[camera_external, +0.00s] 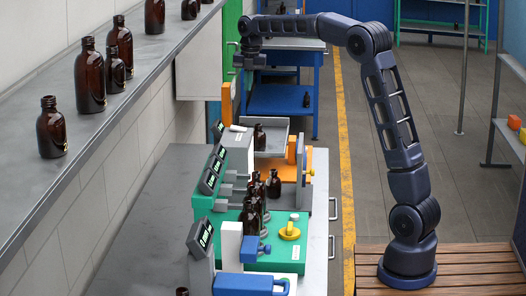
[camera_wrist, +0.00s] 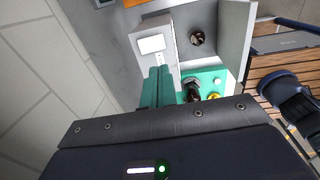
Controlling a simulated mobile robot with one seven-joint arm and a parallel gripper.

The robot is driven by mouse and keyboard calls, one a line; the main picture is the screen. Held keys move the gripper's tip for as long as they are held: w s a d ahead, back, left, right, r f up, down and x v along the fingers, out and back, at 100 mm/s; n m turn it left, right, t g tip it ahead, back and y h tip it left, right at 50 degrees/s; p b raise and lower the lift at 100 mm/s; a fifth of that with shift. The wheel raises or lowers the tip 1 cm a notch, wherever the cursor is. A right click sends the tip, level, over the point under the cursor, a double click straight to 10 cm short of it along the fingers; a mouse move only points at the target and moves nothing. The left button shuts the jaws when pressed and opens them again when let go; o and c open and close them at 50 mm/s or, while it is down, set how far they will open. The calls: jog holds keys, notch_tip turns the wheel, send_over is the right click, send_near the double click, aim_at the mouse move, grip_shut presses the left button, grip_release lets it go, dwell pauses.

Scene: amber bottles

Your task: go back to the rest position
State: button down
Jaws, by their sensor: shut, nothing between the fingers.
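My gripper (camera_external: 248,62) hangs at the end of my dark blue arm, high above the far end of the workbench and close to the wall side. It is shut with nothing in it, and it is apart from every bottle. In the wrist view a dark housing fills the lower part and hides much of the bench. Amber bottles (camera_external: 252,212) stand in a group at the green station on the bench. One bottle (camera_external: 259,137) stands on the grey tray farther back. A bottle (camera_wrist: 197,38) also shows from above in the wrist view.
A grey shelf (camera_external: 100,125) along the left wall carries several amber bottles (camera_external: 90,77). The workbench (camera_external: 150,215) holds stations with small displays. A blue cart (camera_external: 284,99) stands at the back. The floor (camera_external: 445,105) right of the yellow line is largely open.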

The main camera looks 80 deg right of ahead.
jog(key=s+a+r+m+t, duration=0.1)
jog(key=s+a+m, duration=0.25)
jog(key=a, duration=0.65)
jog(key=s+a+r+m, duration=0.1)
jog(key=s+a+m, duration=0.25)
jog(key=a, duration=0.65)
jog(key=s+a+r+m+t, duration=0.15)
jog(key=s+a, duration=0.35)
jog(key=a, duration=0.5)
jog(key=s+a+f+m, duration=0.4)
jog(key=s+a+f, duration=0.2)
jog(key=s+a, duration=0.2)
jog(key=s+a+f+m+t, duration=0.1)
jog(key=s+a+f+m, duration=0.4)
jog(key=s+a, duration=0.3)
jog(key=s+f, duration=0.1)
jog(key=s, duration=0.2)
jog(key=shift+s+f, duration=0.35)
jog(key=shift+m, duration=0.25)
